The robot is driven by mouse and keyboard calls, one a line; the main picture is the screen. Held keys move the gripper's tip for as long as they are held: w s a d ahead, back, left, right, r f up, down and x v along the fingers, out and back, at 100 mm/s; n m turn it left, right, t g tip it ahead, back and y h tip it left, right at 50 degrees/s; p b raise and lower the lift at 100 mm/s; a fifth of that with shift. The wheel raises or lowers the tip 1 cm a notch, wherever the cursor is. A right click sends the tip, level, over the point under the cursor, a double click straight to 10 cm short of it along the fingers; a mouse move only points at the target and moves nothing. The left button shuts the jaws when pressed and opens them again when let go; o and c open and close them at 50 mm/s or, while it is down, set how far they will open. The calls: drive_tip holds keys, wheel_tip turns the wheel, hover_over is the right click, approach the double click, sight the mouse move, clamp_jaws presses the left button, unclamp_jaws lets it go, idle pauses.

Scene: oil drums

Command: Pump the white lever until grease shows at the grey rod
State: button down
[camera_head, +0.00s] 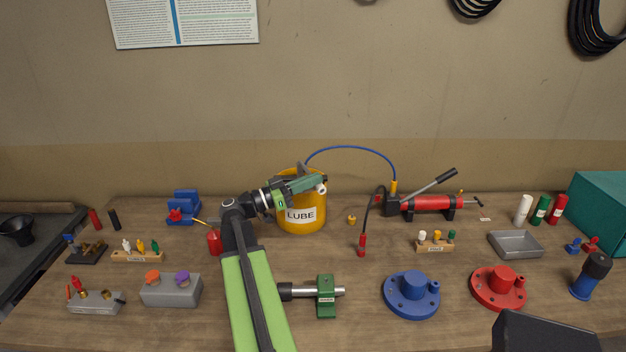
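My gripper (318,184) is in front of the top of the yellow LUBE bucket (303,228). A small white piece (322,189) shows at its fingertips. I cannot tell if this is part of a white lever or if the fingers are closed on it. My gripper hides part of the bucket's top. A red hand pump (428,203) stands to the right, with a grey lever (432,182) ending in a black grip and raised to the right. A grey rod (302,291) passes through a green block (326,297) in front. No grease is discernible on it.
A blue hose (350,148) arches from the bucket to the pump. A black hose (368,212) hangs down to a red nozzle (362,245). Blue (411,294) and red (498,287) flanges stand at the front right. A grey tray (515,244) lies behind them.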

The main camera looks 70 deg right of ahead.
drive_tip(key=b+v, duration=0.3)
drive_tip(key=v, duration=1.4)
drive_tip(key=shift+w+a, duration=0.1)
drive_tip(key=shift+a, duration=0.05)
